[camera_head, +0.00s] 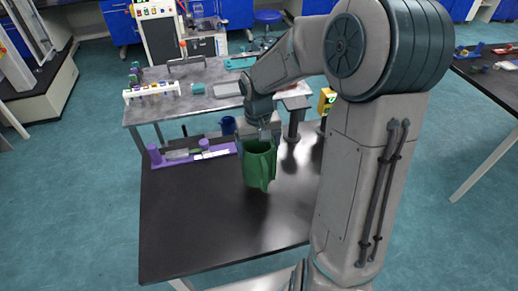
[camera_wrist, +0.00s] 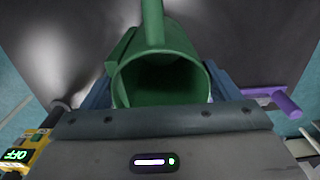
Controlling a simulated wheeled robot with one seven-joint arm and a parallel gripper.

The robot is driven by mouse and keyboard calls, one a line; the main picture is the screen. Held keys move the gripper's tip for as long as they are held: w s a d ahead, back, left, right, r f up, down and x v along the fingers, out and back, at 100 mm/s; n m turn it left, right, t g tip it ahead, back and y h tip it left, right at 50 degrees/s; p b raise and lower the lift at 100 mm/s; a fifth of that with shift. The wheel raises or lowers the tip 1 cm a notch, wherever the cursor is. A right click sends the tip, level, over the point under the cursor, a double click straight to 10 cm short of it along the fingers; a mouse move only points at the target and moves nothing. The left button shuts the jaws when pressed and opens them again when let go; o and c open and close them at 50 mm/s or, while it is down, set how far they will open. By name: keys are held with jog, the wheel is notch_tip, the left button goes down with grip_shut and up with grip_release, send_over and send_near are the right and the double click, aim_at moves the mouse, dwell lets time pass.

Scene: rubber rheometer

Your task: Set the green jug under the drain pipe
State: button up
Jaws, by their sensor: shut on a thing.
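The green jug (camera_head: 259,166) is upright or nearly so over the black table, its open mouth toward my camera. My gripper (camera_head: 259,143) is shut on it near the rim. In the wrist view the jug (camera_wrist: 170,42) sits between the blue-grey fingers of my gripper (camera_wrist: 160,88), with its handle toward the top of the picture. Whether its base touches the table I cannot tell. I cannot clearly make out the drain pipe; a dark post-like fixture (camera_head: 294,122) stands behind and right of the jug.
The black table (camera_head: 190,225) is clear at the front and left. A grey bench (camera_head: 150,108) stands behind.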

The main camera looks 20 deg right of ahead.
jog(key=shift+w+d+f, duration=0.1)
jog(key=shift+w+f, duration=0.2)
jog(key=shift+w, duration=0.3)
jog(key=shift+w+d+f, duration=0.1)
jog(key=shift+w+f, duration=0.2)
jog(key=shift+w, duration=0.3)
jog(key=shift+f+p, duration=0.4)
jog(key=shift+f, duration=1.75)
jog(key=o, duration=1.9)
jog(key=shift+s, duration=0.1)
jog(key=shift+o, duration=0.2)
